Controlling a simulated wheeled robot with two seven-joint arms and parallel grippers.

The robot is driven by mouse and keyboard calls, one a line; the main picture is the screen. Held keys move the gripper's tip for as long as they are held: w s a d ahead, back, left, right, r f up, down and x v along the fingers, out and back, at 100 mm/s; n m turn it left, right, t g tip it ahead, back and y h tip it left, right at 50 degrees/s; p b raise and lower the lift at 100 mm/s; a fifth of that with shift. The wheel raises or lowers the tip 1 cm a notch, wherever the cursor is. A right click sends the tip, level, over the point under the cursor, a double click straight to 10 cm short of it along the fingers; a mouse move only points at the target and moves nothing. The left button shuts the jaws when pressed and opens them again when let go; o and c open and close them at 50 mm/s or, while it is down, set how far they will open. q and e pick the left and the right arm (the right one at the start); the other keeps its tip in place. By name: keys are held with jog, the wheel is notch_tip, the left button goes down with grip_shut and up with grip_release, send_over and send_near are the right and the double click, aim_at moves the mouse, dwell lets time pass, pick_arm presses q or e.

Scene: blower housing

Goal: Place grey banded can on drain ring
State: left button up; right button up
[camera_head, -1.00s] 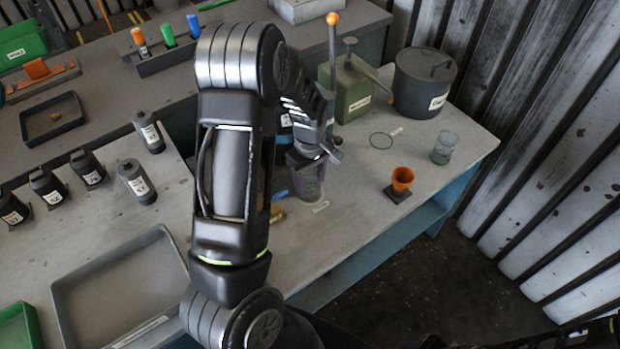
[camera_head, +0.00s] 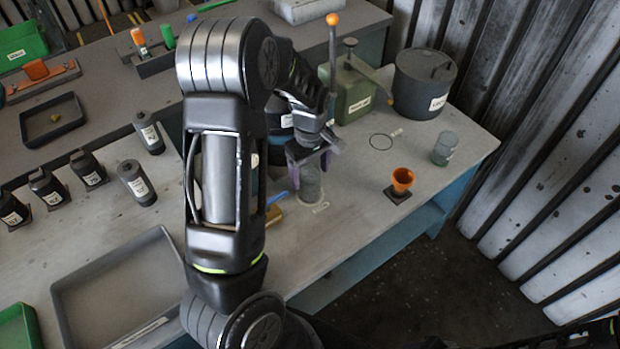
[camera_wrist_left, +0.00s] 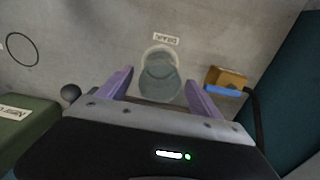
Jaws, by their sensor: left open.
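The grey banded can (camera_head: 311,183) stands upright on the bench, beside a small label. In the left wrist view the can (camera_wrist_left: 160,84) sits between and beyond my fingertips, close to the DRAIN label (camera_wrist_left: 166,39). A pale rim, seemingly the drain ring (camera_wrist_left: 160,50), shows around the can's far base; the can hides the rest. My left gripper (camera_head: 312,160) is open, its purple fingers above the can and apart from it. It also shows in the left wrist view (camera_wrist_left: 158,84). My right gripper is not in view.
An orange cup (camera_head: 402,178) on a dark base and a greyish glass-like cylinder (camera_head: 445,148) stand to the right. A thin dark ring (camera_head: 381,141) lies behind them. A green can (camera_head: 353,95) and a dark lidded pot (camera_head: 424,84) stand at the back. A blue-and-tan block (camera_wrist_left: 226,80) lies beside the can.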

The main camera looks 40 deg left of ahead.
pick_arm(q)
notch_tip(320, 180, up, 8)
jog(key=shift+r, duration=0.2)
jog(key=shift+f, duration=0.1)
dwell(1.5)
